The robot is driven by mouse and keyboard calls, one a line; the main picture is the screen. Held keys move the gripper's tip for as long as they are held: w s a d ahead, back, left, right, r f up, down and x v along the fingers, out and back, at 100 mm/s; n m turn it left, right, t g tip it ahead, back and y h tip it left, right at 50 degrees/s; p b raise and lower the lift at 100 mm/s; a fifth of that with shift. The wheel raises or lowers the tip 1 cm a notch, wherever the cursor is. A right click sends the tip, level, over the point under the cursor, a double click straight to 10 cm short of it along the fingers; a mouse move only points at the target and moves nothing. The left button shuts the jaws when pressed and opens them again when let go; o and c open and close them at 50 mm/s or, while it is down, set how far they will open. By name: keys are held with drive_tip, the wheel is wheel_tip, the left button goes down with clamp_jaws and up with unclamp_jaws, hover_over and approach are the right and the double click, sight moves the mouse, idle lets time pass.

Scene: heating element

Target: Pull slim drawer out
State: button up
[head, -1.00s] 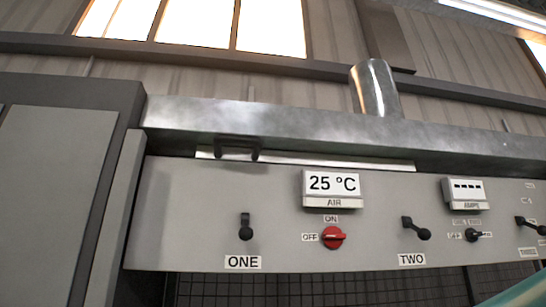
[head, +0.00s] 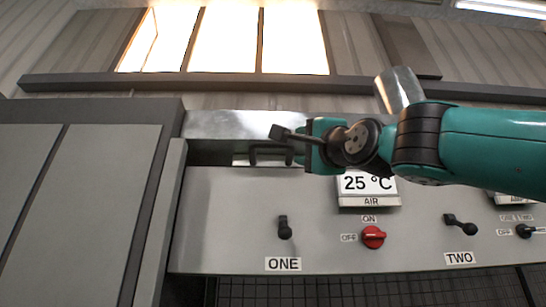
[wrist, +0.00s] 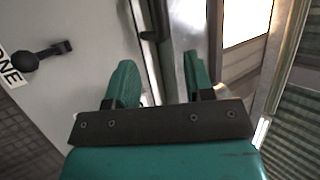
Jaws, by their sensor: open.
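The slim drawer (head: 241,160) is a thin pale strip under the metal ledge, above the grey control panel. Its dark bar handle (head: 259,156) shows near the strip's left end, and my arm hides the rest of the strip in the head view. My teal gripper (head: 290,142) is at the handle's right side in that view. In the wrist view my gripper (wrist: 158,66) is open, with nothing between its fingers. The dark handle (wrist: 150,34) lies ahead of the gap between the fingertips, and I see no contact.
The panel (head: 220,220) carries lever ONE (head: 284,228), a red switch (head: 373,237), lever TWO (head: 460,224) and a 25 °C display (head: 368,185) partly behind my arm. A grey cabinet (head: 80,200) stands at the left. The metal ledge (head: 225,124) runs above.

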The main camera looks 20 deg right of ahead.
sight(275, 145)
drive_tip(key=p+x, duration=0.2)
drive_tip(key=p, duration=0.3)
drive_tip(key=p+x, duration=0.2)
drive_tip(key=p, duration=0.3)
drive_tip(key=shift+s+r+p, duration=0.2)
drive_tip(key=shift+r+p, duration=0.05)
drive_tip(key=shift+p, duration=0.15)
drive_tip(key=shift+w+p, duration=0.1)
drive_tip(key=shift+p, duration=0.65)
drive_tip(key=p+x, duration=1)
drive_tip(key=shift+w+a+f, duration=0.1)
drive_tip(key=shift+w, duration=0.05)
drive_tip(key=shift+w+p, duration=0.5)
